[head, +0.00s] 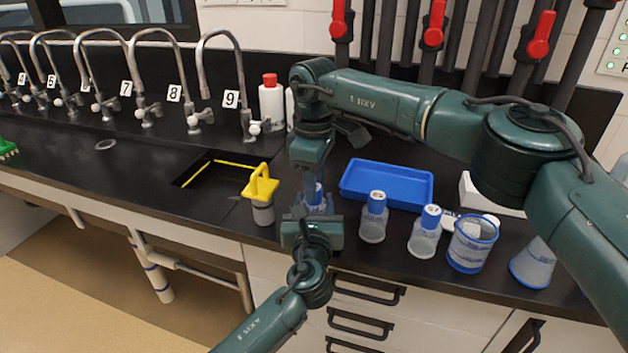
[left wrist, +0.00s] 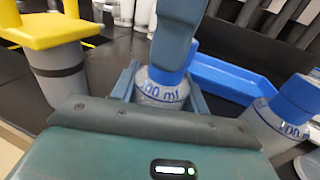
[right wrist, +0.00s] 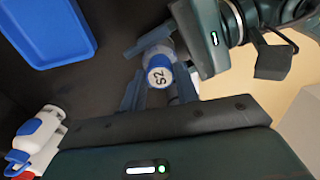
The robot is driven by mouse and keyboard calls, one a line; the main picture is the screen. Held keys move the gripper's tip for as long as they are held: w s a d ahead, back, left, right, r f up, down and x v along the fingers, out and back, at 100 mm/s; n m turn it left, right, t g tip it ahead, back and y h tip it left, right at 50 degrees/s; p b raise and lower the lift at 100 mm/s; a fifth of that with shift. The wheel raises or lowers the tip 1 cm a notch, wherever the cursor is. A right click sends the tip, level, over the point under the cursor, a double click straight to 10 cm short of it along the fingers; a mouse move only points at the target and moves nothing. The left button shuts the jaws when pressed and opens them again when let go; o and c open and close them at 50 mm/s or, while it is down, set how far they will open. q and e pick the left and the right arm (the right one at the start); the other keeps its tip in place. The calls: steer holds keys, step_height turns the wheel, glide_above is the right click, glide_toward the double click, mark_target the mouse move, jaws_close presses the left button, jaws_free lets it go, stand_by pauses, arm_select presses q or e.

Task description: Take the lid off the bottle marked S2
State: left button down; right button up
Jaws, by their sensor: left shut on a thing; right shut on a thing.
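The bottle marked S2 (head: 318,203) stands on the black counter, largely hidden by my grippers. Its blue lid (right wrist: 158,74) shows the S2 label in the right wrist view. My left gripper (head: 314,213) is shut around the clear body, which carries a "100 ml" mark (left wrist: 163,87) in the left wrist view. My right gripper (head: 314,182) reaches down from above, its fingers on either side of the blue lid. The lid looks seated on the bottle; the joint between them is hidden.
A blue tray (head: 388,199) lies behind. A grey container with a yellow handle (head: 263,210) stands close left, near the sink opening (head: 205,172). Numbered taps (head: 215,75) line the back.

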steer(key=n, duration=0.3)
steer(key=shift+n, duration=0.4)
steer(key=n, duration=1.1)
steer(key=shift+r, duration=0.1)
steer(key=n, duration=0.6)
steer(key=shift+n, duration=0.3)
steer(key=n, duration=0.6)
steer(key=shift+n, duration=0.3)
steer(key=n, duration=0.6)
steer(key=shift+n, duration=0.3)
steer(key=n, duration=0.6)
steer(key=shift+n, duration=0.3)
steer(key=n, duration=0.6)
steer(key=shift+n, duration=0.3)
steer(key=n, duration=0.6)
steer(key=shift+r, duration=0.1)
steer(key=shift+r, duration=0.25)
steer(key=shift+r, duration=0.85)
